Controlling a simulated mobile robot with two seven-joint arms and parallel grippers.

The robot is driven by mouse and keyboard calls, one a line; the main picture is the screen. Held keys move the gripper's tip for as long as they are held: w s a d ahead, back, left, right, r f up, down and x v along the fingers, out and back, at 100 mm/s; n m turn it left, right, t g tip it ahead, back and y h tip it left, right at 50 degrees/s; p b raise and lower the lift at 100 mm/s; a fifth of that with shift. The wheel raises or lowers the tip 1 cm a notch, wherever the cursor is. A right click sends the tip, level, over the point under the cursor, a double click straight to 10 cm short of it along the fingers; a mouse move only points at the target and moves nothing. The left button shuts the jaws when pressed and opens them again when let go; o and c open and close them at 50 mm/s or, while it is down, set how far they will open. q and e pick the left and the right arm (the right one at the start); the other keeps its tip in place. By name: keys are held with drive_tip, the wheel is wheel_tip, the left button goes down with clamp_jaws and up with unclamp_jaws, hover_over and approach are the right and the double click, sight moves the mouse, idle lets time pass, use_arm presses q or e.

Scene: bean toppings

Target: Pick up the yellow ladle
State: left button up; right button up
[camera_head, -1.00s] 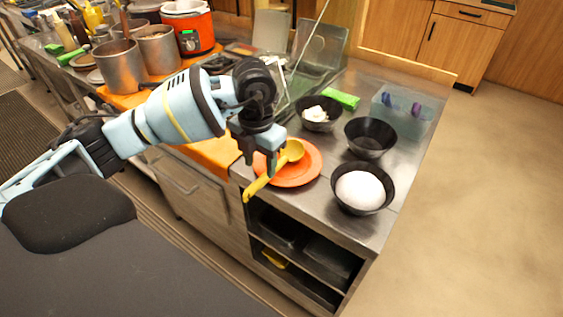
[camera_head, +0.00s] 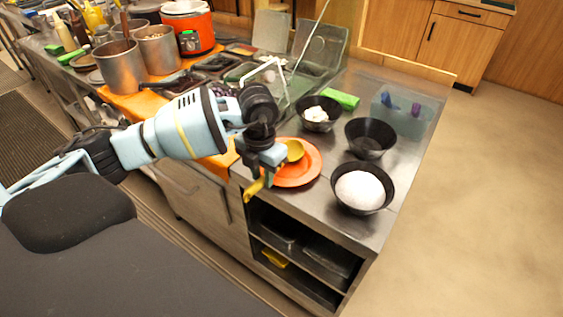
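The yellow ladle (camera_head: 295,151) lies on an orange plate (camera_head: 306,176) near the counter's front edge. Its bowl rests on the plate and its handle (camera_head: 254,190) points toward the lower left, past the edge. My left gripper (camera_head: 262,178) points down at the ladle's handle, with its fingers at the handle and hiding its middle part. One finger shows in front of the handle; I cannot tell whether the fingers are pressed onto it. My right gripper is not in view.
To the right are a black bowl with white grains (camera_head: 360,190), an empty black bowl (camera_head: 371,138) and a black bowl with white contents (camera_head: 317,115). A clear bin (camera_head: 405,115) stands behind. Pots (camera_head: 121,66) and an orange cooker (camera_head: 188,28) stand at back left.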

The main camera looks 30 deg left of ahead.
use_arm(q)
clamp_jaws()
drive_tip(key=shift+r, duration=0.15)
